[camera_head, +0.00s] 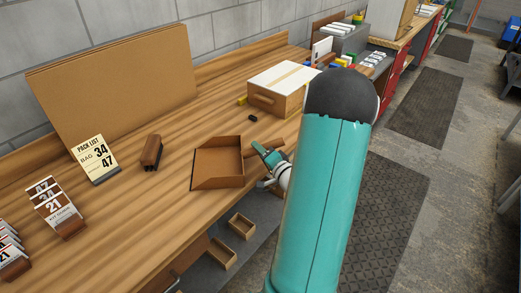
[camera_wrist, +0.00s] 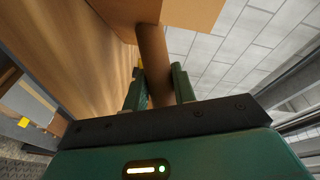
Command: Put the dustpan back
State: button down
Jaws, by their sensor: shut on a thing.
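The dustpan is a brown open-fronted pan (camera_head: 218,165) at the middle of the wooden bench in the head view, its dark front lip facing left. My gripper (camera_head: 266,157) is at its right side, near the bench's front edge. In the wrist view the dustpan's round brown handle (camera_wrist: 153,55) runs between the two green fingers of my gripper (camera_wrist: 160,88), which are shut on it. Part of the pan (camera_wrist: 188,12) shows beyond the handle. I cannot tell whether the pan rests on the bench or is slightly raised.
A cardboard box (camera_head: 283,88) is behind on the right. Numbered cards (camera_head: 55,208) stand at the left.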

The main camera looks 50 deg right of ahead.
jog(key=c, duration=1.1)
grip_release()
jog(key=shift+c, duration=0.2)
